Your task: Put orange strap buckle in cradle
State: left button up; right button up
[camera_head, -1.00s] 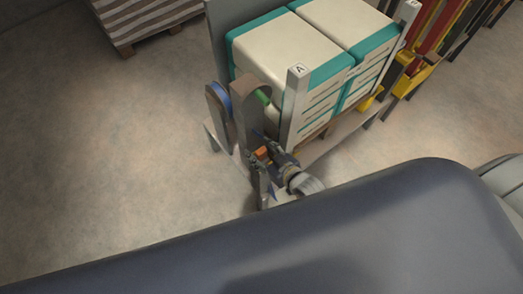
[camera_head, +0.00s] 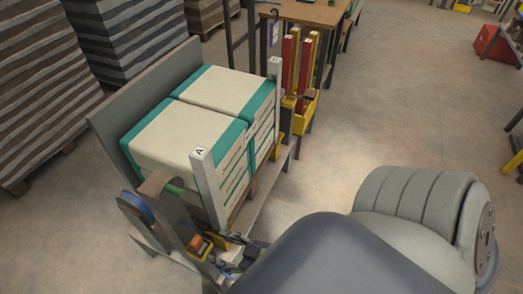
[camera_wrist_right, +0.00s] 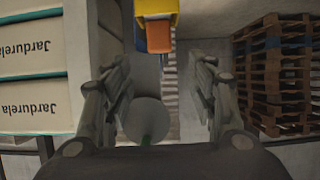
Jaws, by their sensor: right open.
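The orange strap buckle (camera_wrist_right: 159,37) shows at the top of the right wrist view, against the yellow cradle (camera_wrist_right: 157,8). It looks set in or resting against the cradle; I cannot tell how deep it sits. In the head view the buckle (camera_head: 198,244) is a small orange block at the near end of the sack stand. My right gripper (camera_wrist_right: 160,75) is open, with nothing between its fingers and the buckle beyond them. In the head view the right gripper (camera_head: 228,262) is beside the buckle, partly hidden by my arm. My left gripper is not in view.
Cream and teal sacks (camera_head: 185,140) are stacked on the stand beside a post marked A (camera_head: 208,185). A blue reel (camera_head: 136,206) and a grey arched part (camera_head: 168,210) stand close to the buckle. Pallets (camera_wrist_right: 275,70) stand to the right in the wrist view. Open floor lies right of the stand.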

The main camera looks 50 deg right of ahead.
jog(key=s+d+f+m+g+h, duration=0.1)
jog(key=s+d+f+g+h, duration=0.3)
jog(key=f, duration=0.8)
jog(key=s+d+f+g+y, duration=0.15)
jog(key=s+f, duration=0.45)
jog(key=f, duration=0.6)
jog(key=s+f+g+h, duration=0.1)
jog(key=s+f+g, duration=0.1)
jog(key=s+f, duration=0.3)
jog(key=s+d+f+g+h, duration=0.1)
jog(key=s+f+g, duration=0.2)
jog(key=s, duration=0.9)
notch_tip(320, 180, down, 3)
jog(key=shift+r+m, duration=0.15)
jog(key=shift+m, duration=0.15)
